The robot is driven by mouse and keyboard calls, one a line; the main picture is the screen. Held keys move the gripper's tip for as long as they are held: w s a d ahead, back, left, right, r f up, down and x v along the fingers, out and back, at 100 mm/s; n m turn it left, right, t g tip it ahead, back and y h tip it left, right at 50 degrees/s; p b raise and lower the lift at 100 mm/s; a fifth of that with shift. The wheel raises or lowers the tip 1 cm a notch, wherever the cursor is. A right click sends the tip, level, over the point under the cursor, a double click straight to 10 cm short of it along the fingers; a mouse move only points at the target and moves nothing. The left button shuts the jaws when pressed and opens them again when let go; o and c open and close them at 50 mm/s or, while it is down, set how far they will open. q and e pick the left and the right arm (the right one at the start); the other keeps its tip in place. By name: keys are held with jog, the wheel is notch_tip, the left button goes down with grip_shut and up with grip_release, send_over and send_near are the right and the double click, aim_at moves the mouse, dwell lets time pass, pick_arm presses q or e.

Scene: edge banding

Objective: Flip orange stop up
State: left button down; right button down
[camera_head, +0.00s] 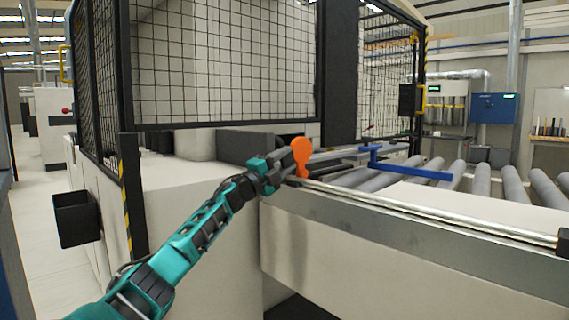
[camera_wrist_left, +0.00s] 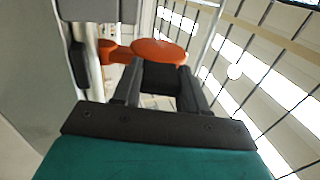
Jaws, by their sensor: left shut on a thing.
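The orange stop (camera_head: 301,155) is a paddle with a round head, standing upright at the near left end of the metal rail in the head view. In the left wrist view the orange stop (camera_wrist_left: 158,52) shows its round head just beyond the fingertips, with its stem running left to a bracket. My left gripper (camera_head: 284,170) reaches in from the left and its fingers are at the stop. In the wrist view my left gripper (camera_wrist_left: 165,75) is shut on the stop; the exact contact is partly hidden by the fingers. My right gripper is out of view.
A long metal rail (camera_head: 420,213) runs right along the white machine bed (camera_head: 400,240). Grey rollers (camera_head: 435,168) and a blue bar (camera_head: 410,170) lie behind it. A black mesh guard (camera_head: 220,65) stands behind my left gripper. A black bin (camera_head: 75,220) hangs at left.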

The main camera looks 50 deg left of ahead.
pick_arm(q)
jog(key=c, duration=0.6)
grip_release()
jog(key=shift+v, duration=2.65)
jog(key=p+v, duration=0.1)
jog(key=v, duration=0.6)
jog(key=shift+s, duration=0.3)
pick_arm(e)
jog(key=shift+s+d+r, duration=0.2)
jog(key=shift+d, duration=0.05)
pick_arm(q)
jog(key=shift+d+f, duration=0.1)
jog(key=shift+f, duration=0.05)
